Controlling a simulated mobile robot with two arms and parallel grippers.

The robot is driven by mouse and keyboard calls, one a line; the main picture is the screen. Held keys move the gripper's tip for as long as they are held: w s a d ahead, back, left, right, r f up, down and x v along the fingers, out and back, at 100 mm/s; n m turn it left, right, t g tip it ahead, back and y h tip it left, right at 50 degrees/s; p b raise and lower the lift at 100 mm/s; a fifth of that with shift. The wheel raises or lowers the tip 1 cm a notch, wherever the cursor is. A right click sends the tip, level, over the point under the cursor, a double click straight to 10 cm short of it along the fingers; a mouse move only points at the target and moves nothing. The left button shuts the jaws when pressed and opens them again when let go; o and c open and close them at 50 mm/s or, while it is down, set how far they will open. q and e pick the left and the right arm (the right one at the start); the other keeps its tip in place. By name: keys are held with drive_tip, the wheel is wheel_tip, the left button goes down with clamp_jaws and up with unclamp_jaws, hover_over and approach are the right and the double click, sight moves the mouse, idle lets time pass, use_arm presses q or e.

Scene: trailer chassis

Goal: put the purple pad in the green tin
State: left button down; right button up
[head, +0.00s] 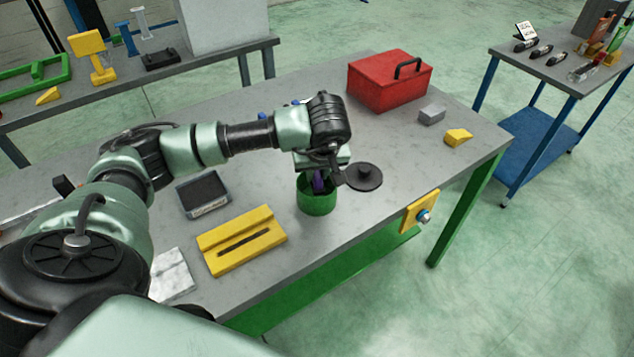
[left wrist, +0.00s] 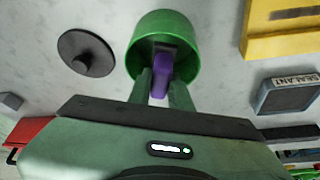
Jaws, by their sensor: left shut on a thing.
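The green tin (head: 317,204) stands open on the grey workbench, near its front edge. It also shows in the left wrist view (left wrist: 163,20), where I look into its mouth. My left gripper (head: 322,172) is above the tin and points down. It is shut on the purple pad (head: 319,183). In the left wrist view the pad (left wrist: 161,72) is between the fingers (left wrist: 160,87) and overlaps the tin's mouth. A dark part shows beyond the pad inside the tin. I cannot tell whether the pad touches the tin's floor. My right gripper is not in view.
A black round lid with a knob (head: 363,178) lies right beside the tin. A yellow slotted block (head: 242,240) and a dark sealant box (head: 203,193) are to the left. A red toolbox (head: 390,82), a grey block (head: 432,115) and a yellow wedge (head: 458,137) are farther right.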

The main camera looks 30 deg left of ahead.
sight(317, 187)
use_arm(q)
drive_tip(key=shift+f, duration=0.35)
wheel_tip(317, 187, down, 4)
drive_tip(key=shift+r+p, duration=0.1)
drive_tip(key=shift+p, duration=0.4)
drive_tip(key=shift+f+b, duration=0.25)
drive_tip(key=shift+b, duration=0.05)
drive_tip(key=c, duration=1.3)
unclamp_jaws()
